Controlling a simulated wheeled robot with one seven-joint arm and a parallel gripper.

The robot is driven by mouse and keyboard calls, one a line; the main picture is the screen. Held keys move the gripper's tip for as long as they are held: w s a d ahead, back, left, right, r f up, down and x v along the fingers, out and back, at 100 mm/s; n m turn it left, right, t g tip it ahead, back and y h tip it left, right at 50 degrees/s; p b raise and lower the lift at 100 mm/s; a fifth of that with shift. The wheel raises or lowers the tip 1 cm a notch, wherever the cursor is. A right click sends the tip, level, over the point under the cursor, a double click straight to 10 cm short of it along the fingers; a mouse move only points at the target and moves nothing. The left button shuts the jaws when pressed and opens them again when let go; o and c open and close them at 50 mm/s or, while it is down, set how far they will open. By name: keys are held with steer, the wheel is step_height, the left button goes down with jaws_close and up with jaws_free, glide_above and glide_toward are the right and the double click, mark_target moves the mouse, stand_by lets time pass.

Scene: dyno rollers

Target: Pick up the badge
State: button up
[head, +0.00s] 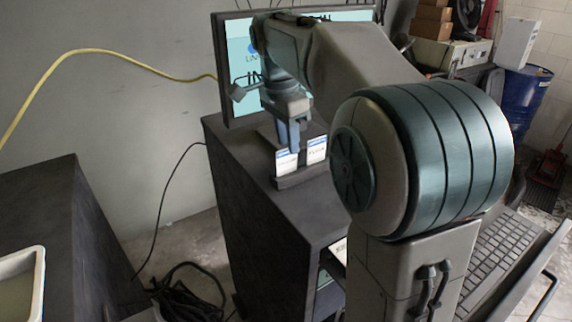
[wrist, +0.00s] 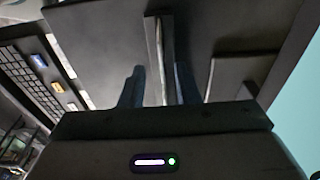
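Two white badges with blue tops, a left badge (head: 286,162) and a right badge (head: 316,150), stand upright side by side in a dark holder (head: 302,178) on the cabinet top. My gripper (head: 292,145) points down over the left badge and hides its upper part in the head view. In the wrist view my gripper (wrist: 159,88) has its two dark fingers spread. A thin pale upright edge (wrist: 156,60), seemingly a badge seen edge-on, runs between them with gaps on both sides. I see no finger touching it.
A monitor (head: 238,62) stands behind the holder, close to my arm. The dark cabinet (head: 255,200) has bare top in front of the holder. A keyboard (head: 497,255) is at the right.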

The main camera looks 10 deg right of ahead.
mark_target(288, 155)
step_height(288, 155, down, 5)
steer(key=shift+w+f+p, duration=0.1)
steer(key=shift+w+p, duration=0.05)
steer(key=shift+p, duration=0.25)
steer(key=shift+c, duration=0.3)
jaws_close()
steer(key=shift+r, duration=0.2)
